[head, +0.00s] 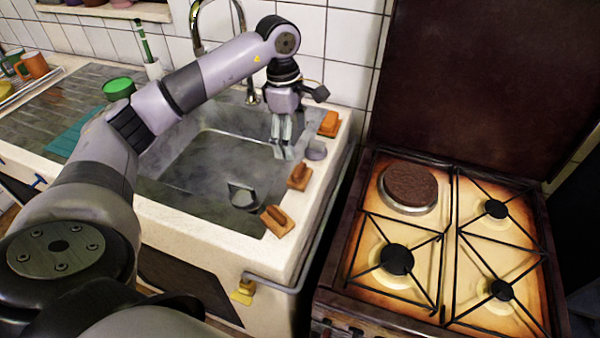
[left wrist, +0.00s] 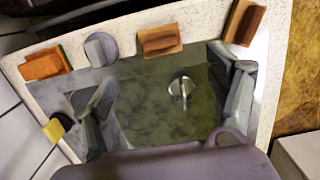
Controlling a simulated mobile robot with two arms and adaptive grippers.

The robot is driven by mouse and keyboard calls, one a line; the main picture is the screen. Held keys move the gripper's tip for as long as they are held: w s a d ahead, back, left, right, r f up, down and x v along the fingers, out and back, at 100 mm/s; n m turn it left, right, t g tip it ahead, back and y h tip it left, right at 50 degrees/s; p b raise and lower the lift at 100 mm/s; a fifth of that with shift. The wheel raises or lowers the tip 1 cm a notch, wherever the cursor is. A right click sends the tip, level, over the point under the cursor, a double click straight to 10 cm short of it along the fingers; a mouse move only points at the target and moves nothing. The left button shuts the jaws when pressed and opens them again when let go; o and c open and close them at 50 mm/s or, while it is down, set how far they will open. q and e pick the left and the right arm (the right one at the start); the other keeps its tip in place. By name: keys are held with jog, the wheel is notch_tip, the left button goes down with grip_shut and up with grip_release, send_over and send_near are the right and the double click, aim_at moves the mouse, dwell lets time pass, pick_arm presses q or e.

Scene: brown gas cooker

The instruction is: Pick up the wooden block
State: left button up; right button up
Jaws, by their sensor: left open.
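Two brown wooden-looking blocks lie on the right rim of the sink in the head view: one halfway along (head: 298,176) and one at the front corner (head: 277,221). Both show in the left wrist view, the middle one (left wrist: 160,40) near the top centre and the corner one (left wrist: 243,22) at upper right. I cannot tell which one the task means. My left gripper (head: 282,143) points down over the basin, beside the right rim and behind the middle block. Its fingers (left wrist: 166,80) are spread with nothing between them. My right gripper is not in view.
An orange block (head: 329,124) with a green edge and a grey round piece (head: 316,149) sit farther back on the rim. The tap (head: 198,25) rises behind the basin. The gas cooker (head: 450,245) stands to the right, with a brown disc (head: 410,187) on it.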

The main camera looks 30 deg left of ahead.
aim_at(300, 168)
pick_arm(q)
jog(key=f, duration=0.3)
jog(key=f+p, duration=0.1)
jog(key=f, duration=0.1)
jog(key=shift+d+f, duration=0.1)
jog(key=shift+d, duration=0.25)
jog(key=shift+d+f+p, duration=0.15)
jog(key=shift+f+p, duration=0.3)
jog(key=shift+f, duration=0.1)
jog(key=f, duration=0.1)
jog(key=f+p, duration=0.1)
jog(key=f, duration=0.1)
jog(key=shift+w+d+f+p, duration=0.1)
jog(key=shift+d+f+p, duration=0.15)
jog(key=shift+d+p, duration=0.05)
jog(key=shift+f, duration=0.4)
jog(key=c, duration=1.3)
